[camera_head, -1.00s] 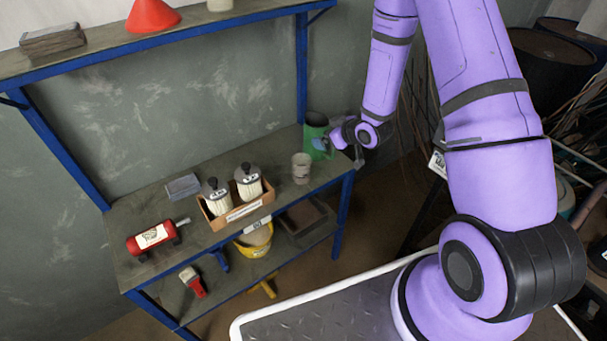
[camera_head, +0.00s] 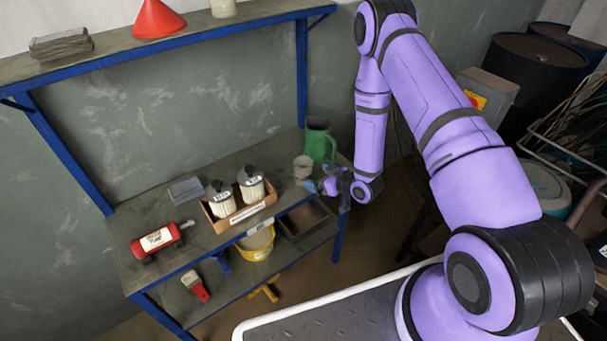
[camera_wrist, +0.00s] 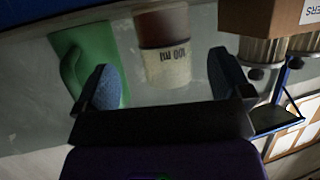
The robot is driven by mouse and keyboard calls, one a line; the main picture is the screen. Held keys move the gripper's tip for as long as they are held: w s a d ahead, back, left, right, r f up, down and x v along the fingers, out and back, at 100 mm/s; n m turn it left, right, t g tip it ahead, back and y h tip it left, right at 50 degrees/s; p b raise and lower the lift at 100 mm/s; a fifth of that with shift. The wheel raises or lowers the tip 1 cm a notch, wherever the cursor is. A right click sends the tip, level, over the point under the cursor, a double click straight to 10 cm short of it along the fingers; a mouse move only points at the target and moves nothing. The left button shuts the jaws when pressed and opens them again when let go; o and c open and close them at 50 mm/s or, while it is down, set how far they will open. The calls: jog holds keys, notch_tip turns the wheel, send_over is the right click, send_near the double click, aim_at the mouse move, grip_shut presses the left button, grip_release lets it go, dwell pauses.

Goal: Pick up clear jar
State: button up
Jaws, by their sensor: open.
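The clear jar (camera_head: 303,165), a small pale see-through vessel, stands upright on the bench top near its right end. In the wrist view the jar (camera_wrist: 163,62) shows dark reddish at one end and pale with dark print at the other. My gripper (camera_head: 310,186) is open at the bench's front edge, just in front of the jar and slightly lower in the picture. In the wrist view my gripper (camera_wrist: 165,82) has its two blue-grey fingertips apart, with the jar beyond and between them. I see no finger touching it.
A green jug (camera_head: 319,141) stands close behind and right of the jar; it also shows beside the left finger (camera_wrist: 85,50). A cardboard box (camera_head: 240,215) with two filters stands to the left. The upper shelf carries a red funnel (camera_head: 156,20).

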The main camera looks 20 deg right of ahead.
aim_at(311, 174)
jog(key=shift+a+r+x, duration=0.1)
jog(key=shift+x, duration=1.4)
jog(key=shift+a+r+x, duration=0.1)
jog(key=shift+x, duration=1.4)
jog(key=c, duration=1.1)
jog(key=shift+r, duration=0.15)
